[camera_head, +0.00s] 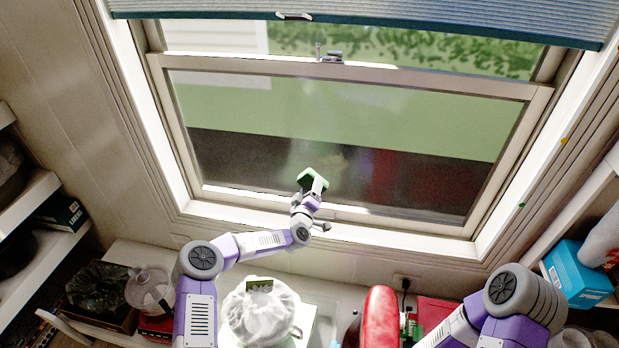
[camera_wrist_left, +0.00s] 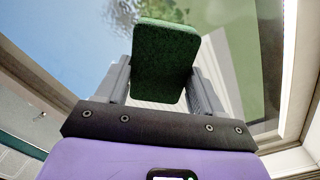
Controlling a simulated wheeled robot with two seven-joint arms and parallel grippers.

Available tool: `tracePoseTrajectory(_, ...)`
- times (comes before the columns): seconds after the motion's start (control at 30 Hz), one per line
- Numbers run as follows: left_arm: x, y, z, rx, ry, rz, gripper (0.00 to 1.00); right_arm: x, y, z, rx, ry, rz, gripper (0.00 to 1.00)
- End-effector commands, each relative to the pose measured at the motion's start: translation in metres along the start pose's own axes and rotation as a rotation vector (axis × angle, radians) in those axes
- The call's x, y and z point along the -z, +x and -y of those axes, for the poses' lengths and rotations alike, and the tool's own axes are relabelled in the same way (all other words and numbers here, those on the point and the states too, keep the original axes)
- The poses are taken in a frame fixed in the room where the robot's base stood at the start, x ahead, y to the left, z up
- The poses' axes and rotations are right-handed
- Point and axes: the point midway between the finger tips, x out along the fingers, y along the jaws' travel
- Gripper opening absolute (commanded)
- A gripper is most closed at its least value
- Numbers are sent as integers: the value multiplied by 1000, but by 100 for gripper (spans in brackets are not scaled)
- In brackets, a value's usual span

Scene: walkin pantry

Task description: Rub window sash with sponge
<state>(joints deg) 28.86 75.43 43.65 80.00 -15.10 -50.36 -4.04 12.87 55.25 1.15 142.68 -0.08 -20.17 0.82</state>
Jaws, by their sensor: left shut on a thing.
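The window sash (camera_head: 345,73) is a light wooden frame around a large pane, seen in the middle of the head view. My left gripper (camera_head: 313,188) is raised in front of the lower part of the pane. It is shut on a green sponge (camera_head: 307,178). In the left wrist view the sponge (camera_wrist_left: 165,62) stands out between the two grey fingers, with the glass behind it. I cannot tell whether the sponge touches the window. My right arm shows at the lower right of the head view, but its gripper is out of view.
A blue blind (camera_head: 400,22) hangs over the window's top. Below the window, a white bag (camera_head: 262,312), a clear jug (camera_head: 148,288) and a red object (camera_head: 380,316) stand close to my arms. Shelves line both sides, with a blue box (camera_head: 577,275) at right.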

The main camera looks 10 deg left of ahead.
Motion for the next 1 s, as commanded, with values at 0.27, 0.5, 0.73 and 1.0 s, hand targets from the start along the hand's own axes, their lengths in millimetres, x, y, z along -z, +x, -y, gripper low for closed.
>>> tracePoseTrajectory(0.27,8,14,6,12,-18,-16,43,0,5,-2,0,0,1,34)
tracePoseTrajectory(0.5,7,39,7,11,-17,-16,43,0,19,-7,0,1,1,34)
tracePoseTrajectory(0.73,8,58,7,12,-16,-15,43,1,29,-11,0,0,1,34)
tracePoseTrajectory(1.0,9,63,5,12,-16,-14,43,1,31,-12,0,0,1,34)
